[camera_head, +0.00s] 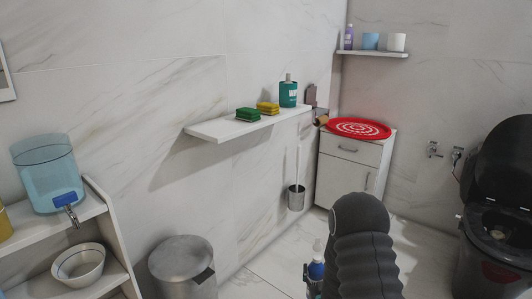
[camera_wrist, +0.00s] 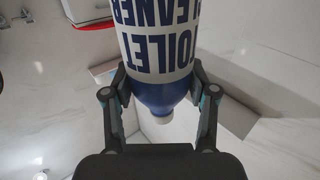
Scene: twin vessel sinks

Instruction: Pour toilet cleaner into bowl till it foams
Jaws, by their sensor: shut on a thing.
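The toilet cleaner bottle (camera_head: 316,270) is blue with a pale nozzle and stands roughly upright at the bottom of the head view, partly cut off. In the wrist view the bottle (camera_wrist: 158,60) has a white label reading "TOILET CLEANER", upside down in the picture. My gripper (camera_wrist: 160,92) is shut on it, one finger on each side. My dark arm hides part of the room in the head view. The black toilet bowl (camera_head: 503,222) is at the right edge, its lid (camera_head: 505,160) raised. It is apart from the bottle, and its inside is only partly visible.
A white cabinet (camera_head: 345,175) with a red round mat (camera_head: 357,128) stands at the back. A toilet brush holder (camera_head: 296,198) and metal bin (camera_head: 182,265) are along the left wall. A wall shelf (camera_head: 215,131) holds sponges. Floor between cabinet and toilet looks clear.

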